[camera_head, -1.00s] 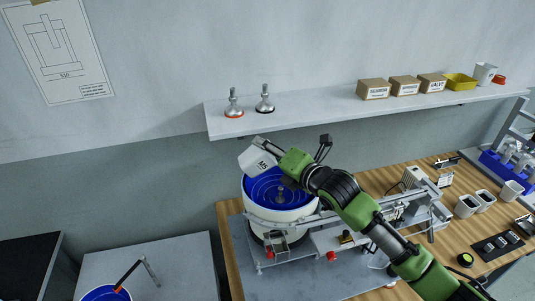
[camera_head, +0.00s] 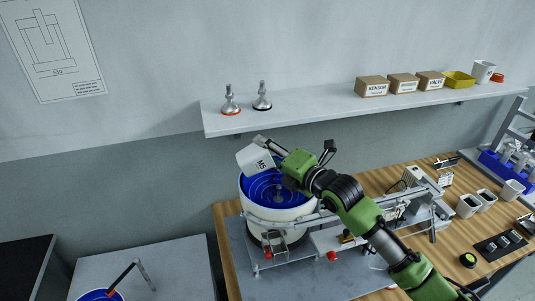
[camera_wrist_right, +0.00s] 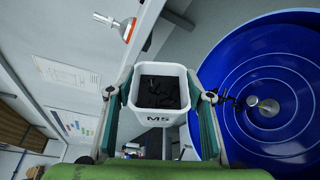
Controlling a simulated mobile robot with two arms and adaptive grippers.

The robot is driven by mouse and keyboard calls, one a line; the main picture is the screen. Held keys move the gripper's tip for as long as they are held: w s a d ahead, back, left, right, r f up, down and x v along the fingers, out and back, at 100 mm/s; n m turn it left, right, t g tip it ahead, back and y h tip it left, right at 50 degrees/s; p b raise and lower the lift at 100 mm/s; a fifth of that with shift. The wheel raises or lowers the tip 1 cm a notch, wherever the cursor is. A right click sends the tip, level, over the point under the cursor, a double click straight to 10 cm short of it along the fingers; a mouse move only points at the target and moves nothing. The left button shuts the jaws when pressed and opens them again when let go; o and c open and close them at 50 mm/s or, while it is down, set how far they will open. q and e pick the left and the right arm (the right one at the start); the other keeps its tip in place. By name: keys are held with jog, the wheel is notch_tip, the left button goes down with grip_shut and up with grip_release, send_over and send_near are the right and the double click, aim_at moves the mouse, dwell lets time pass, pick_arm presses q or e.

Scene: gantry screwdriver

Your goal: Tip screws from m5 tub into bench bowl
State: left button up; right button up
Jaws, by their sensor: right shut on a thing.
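The white tub marked M5 (camera_head: 253,160) is held tilted above the left rear rim of the large blue bowl (camera_head: 283,196). In the right wrist view the tub (camera_wrist_right: 158,117) has dark screws (camera_wrist_right: 160,92) inside. My right gripper (camera_head: 271,148) is shut on the tub, with one finger on each side of it. The bowl also shows in the right wrist view (camera_wrist_right: 236,62), with ringed steps, a metal centre knob and a few small dark pieces near the knob. My left gripper is not in view.
A wall shelf (camera_head: 320,111) runs behind the bowl, carrying two metal feet, several cartons, a yellow bin and a cup. A metal rail unit (camera_head: 400,208) stands right of the bowl on the wooden bench. Another blue container (camera_head: 100,295) is at the lower left.

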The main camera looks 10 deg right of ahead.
jog(key=shift+d+f+m+b, duration=0.15)
jog(key=shift+m+b, duration=0.15)
jog(key=shift+b, duration=0.2)
jog(key=shift+d+f+m+t+y+b, duration=0.2)
jog(key=shift+m+t+b, duration=0.1)
jog(key=shift+m+b, duration=0.4)
jog(key=shift+d+f+m+t+y+b, duration=0.1)
jog(key=shift+d+m+t+y+b, duration=0.15)
jog(key=shift+m+b, duration=0.4)
jog(key=shift+d+f+m+t+b, duration=0.15)
jog(key=shift+d+m+t+b, duration=0.35)
jog(key=shift+m+b, duration=0.85)
jog(key=shift+d+f+m+t+b, duration=0.1)
jog(key=shift+d+m+t+b, duration=0.35)
jog(key=shift+m+b, duration=0.9)
jog(key=shift+d+f+m+t+b, duration=0.2)
jog(key=shift+m+t+b, duration=0.5)
jog(key=shift+m+b, duration=0.65)
jog(key=shift+m, duration=0.3)
notch_tip(320, 180, up, 7)
jog(key=p, duration=0.6)
